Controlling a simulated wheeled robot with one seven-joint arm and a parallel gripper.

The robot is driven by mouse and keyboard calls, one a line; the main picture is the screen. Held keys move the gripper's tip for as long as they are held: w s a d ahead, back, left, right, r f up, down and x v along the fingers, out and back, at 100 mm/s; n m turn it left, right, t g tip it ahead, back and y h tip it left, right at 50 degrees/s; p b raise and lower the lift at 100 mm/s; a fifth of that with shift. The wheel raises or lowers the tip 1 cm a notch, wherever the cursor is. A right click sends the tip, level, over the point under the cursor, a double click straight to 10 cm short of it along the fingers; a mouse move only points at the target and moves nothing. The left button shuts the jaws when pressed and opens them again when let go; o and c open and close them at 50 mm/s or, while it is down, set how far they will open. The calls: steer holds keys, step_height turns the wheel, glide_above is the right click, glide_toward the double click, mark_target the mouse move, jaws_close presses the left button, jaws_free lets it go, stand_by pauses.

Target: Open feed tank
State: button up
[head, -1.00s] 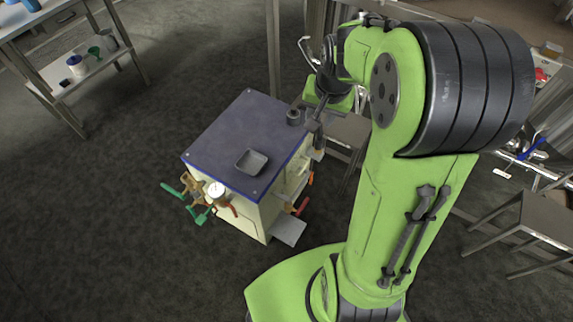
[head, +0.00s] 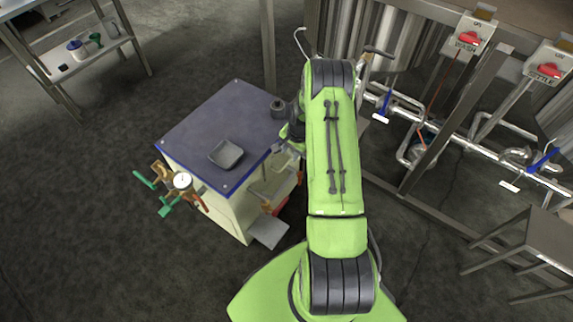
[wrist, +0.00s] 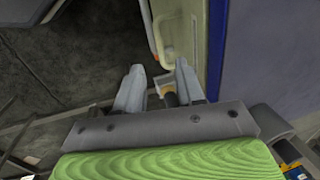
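No label reading "feed tank" is legible in these frames. A cream cabinet with a blue top (head: 205,125) stands left of my arm; green-handled valves (head: 165,205) and a round gauge (head: 182,181) are at its front left corner. Orange handles (head: 268,205) and pipe fittings are on its right side, partly hidden. My gripper (wrist: 160,85) is open in the wrist view, beside the cabinet's cream side. An orange and black part (wrist: 170,92) shows between the fingers; I cannot tell whether they touch it. In the head view my arm mostly hides the gripper.
At right are pipes with blue handles (head: 543,160) and red switches marked WASH (head: 467,40) and SETTLE (head: 549,70). A bench (head: 535,245) stands lower right. Floor at left is clear.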

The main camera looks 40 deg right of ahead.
mark_target(286, 165)
steer(key=f, duration=0.2)
steer(key=w+f+b, duration=0.1)
steer(key=f, duration=0.2)
steer(key=f+b, duration=0.1)
steer(key=f, duration=0.1)
steer(key=shift+w+a+f, duration=0.2)
steer(key=shift+a+f, duration=0.05)
steer(key=shift+f, duration=0.05)
jaws_close()
